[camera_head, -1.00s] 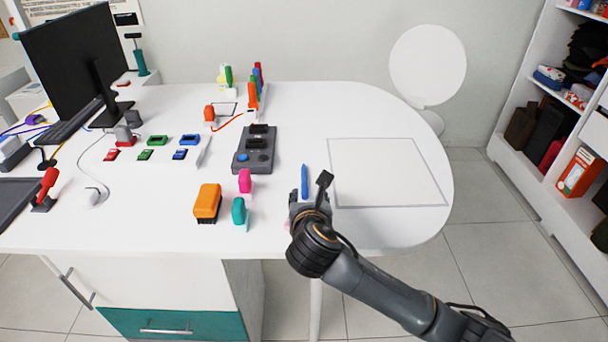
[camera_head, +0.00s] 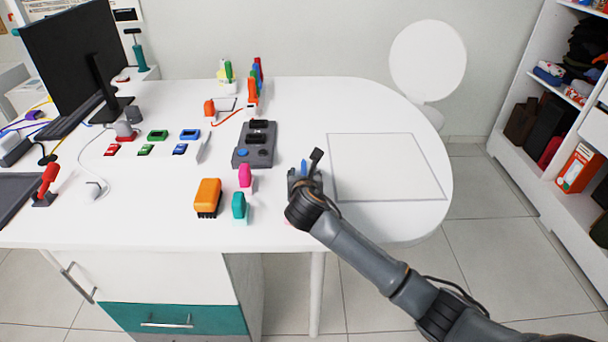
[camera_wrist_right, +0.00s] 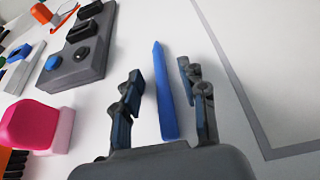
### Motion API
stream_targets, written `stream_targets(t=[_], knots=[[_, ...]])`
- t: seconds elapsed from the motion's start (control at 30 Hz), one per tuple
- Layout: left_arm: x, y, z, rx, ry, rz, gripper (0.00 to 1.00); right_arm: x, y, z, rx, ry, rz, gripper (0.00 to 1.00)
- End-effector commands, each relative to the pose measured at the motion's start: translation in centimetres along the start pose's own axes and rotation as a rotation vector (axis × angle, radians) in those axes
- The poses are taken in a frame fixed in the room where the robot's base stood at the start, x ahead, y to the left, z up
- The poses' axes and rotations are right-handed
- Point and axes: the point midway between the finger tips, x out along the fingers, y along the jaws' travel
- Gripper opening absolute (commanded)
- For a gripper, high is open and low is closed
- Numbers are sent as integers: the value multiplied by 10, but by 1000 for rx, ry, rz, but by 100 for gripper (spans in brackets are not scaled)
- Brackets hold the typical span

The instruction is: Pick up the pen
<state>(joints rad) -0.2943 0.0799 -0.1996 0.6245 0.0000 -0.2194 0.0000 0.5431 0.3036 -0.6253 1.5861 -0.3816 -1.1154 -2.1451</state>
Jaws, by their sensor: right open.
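A blue pen (camera_wrist_right: 163,95) lies on the white table. In the right wrist view it sits lengthwise between the two open fingers of my right gripper (camera_wrist_right: 165,95), with a gap on each side. In the head view only the tip of the pen (camera_head: 304,166) shows, and the rest is hidden behind my right gripper (camera_head: 304,176). My right gripper is open and empty, low over the table. My left gripper is not in view.
A grey device with buttons (camera_head: 255,145), a pink block (camera_head: 245,175), a teal block (camera_head: 239,205) and an orange brush (camera_head: 207,196) stand left of the gripper. A grey outlined rectangle (camera_head: 385,167) on the right is clear. A monitor (camera_head: 75,55) stands at far left.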

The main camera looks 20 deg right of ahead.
Motion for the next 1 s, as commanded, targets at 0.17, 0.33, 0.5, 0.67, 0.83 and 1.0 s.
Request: stream_targets(t=[0.17, 0.33, 0.5, 0.67, 0.83, 1.0], knots=[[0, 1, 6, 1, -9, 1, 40, 0, 0, 0, 0, 0, 0, 36], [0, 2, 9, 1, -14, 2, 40, 0, 0, 0, 0, 0, 0, 2], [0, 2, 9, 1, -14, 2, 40, 0, 0, 0, 0, 0, -1, 0], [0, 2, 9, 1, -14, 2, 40, 0, 0, 0, 0, 0, -1, 0], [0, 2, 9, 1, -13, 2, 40, -2, 0, 6, 1, -1, -1, 0], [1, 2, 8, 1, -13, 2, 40, -10, 0, 26, 3, -5, -1, 0]])
